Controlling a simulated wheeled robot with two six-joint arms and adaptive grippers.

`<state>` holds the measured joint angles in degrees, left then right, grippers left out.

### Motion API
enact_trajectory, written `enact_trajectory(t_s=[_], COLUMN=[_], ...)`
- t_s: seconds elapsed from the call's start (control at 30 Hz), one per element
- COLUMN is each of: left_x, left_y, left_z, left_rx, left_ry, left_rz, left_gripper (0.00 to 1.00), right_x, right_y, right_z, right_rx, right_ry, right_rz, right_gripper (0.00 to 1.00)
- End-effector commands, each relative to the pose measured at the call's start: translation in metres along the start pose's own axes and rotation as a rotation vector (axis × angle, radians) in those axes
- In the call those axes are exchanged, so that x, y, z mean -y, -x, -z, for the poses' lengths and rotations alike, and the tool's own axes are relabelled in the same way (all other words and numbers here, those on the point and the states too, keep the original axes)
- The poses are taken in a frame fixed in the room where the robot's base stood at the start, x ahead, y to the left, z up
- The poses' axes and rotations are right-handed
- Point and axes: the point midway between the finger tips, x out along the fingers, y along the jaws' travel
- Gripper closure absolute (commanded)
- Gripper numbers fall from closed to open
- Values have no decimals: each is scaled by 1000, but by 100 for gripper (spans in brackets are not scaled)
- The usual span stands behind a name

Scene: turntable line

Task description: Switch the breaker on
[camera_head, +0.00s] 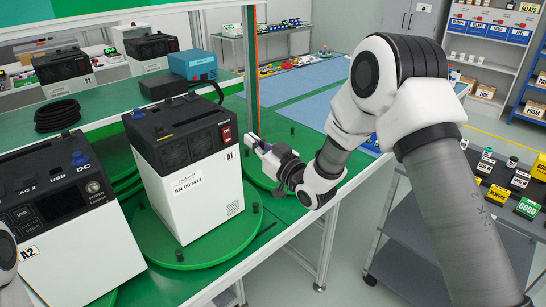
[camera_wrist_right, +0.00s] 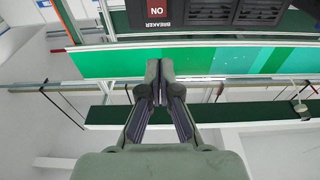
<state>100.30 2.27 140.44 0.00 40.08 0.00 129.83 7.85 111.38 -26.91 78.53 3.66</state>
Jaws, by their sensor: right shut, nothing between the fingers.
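The breaker (camera_head: 226,131) is a small red rocker on the upper right of the dark side panel of the white and black unit A1 (camera_head: 195,205). In the right wrist view the red breaker (camera_wrist_right: 157,12) appears at the top edge, upside down, with "ON" and "BREAKER" lettering. I cannot tell which way the rocker is tipped. My right gripper (camera_head: 252,140) is shut and empty, a little to the right of the breaker and apart from it. Its closed fingertips (camera_wrist_right: 159,68) show below the breaker in the right wrist view. My left gripper is not in view.
Unit A1 stands on a green turntable (camera_head: 174,252). Unit A2 (camera_head: 75,250) stands close to its left. A metal post (camera_head: 250,70) rises behind the right gripper. A grey cart (camera_head: 430,235) with small labelled parts is at right. Open floor lies between the bench and cart.

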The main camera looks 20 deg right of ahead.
Motion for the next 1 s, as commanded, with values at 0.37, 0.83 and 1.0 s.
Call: enact_trajectory(t_s=[0.37, 0.83, 1.0], left_x=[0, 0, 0], left_y=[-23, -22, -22], left_z=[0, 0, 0], left_rx=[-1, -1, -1], left_ry=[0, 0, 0], left_rz=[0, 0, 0], left_gripper=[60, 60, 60], right_x=[0, 1, 6], right_y=[59, 60, 67], right_z=[13, 14, -29], right_rx=[0, 1, 75], right_ry=[-1, 0, -18], right_rz=[0, 1, 7], right_gripper=[100, 100, 100])
